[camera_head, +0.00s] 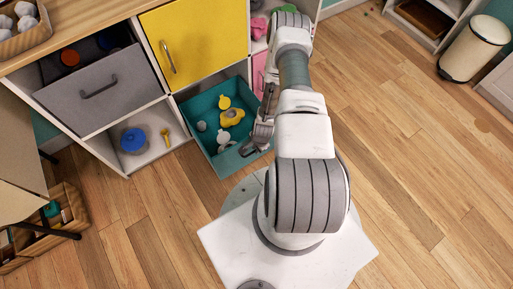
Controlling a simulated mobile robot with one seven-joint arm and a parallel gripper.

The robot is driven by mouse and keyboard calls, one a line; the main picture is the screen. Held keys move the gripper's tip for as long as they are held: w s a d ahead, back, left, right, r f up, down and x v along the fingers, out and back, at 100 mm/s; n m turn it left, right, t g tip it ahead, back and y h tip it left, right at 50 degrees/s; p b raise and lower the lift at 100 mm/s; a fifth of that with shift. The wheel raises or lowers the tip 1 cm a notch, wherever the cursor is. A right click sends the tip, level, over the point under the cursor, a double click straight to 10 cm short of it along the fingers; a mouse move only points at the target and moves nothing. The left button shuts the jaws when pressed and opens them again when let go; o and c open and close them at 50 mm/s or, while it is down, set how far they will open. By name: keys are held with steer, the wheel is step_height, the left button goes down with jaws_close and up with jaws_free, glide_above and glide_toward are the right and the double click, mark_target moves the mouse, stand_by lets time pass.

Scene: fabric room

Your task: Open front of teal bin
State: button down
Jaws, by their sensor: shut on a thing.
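The teal bin (222,168) is in the lower row of the shelf unit, below the yellow door. It sticks out of its cubby toward me, and its inside shows from above. Several small things lie in it, among them yellow toys (231,117) and a grey one (226,137). My gripper (248,150) is at the bin's front right rim, shut on the bin's front. The arm hides the bin's right side and part of the fingers.
A yellow door (196,45) is shut above the bin. A grey bin (105,92) stands partly pulled out at upper left. A cubby with a blue jar (133,140) is left of the teal bin. A wooden crate (66,207) is on the floor at left. The wooden floor (420,170) at right is clear.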

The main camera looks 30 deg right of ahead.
steer(key=c, duration=0.9)
jaws_free()
steer(key=s+r+p, duration=0.1)
steer(key=r+p, duration=0.1)
steer(key=r, duration=0.3)
steer(key=s+r+p, duration=0.1)
steer(key=r+p, duration=0.1)
steer(key=r, duration=0.4)
steer(key=s+r+p, duration=0.1)
steer(key=r+p, duration=0.1)
steer(key=r, duration=0.4)
steer(key=shift+s+d+r, duration=0.1)
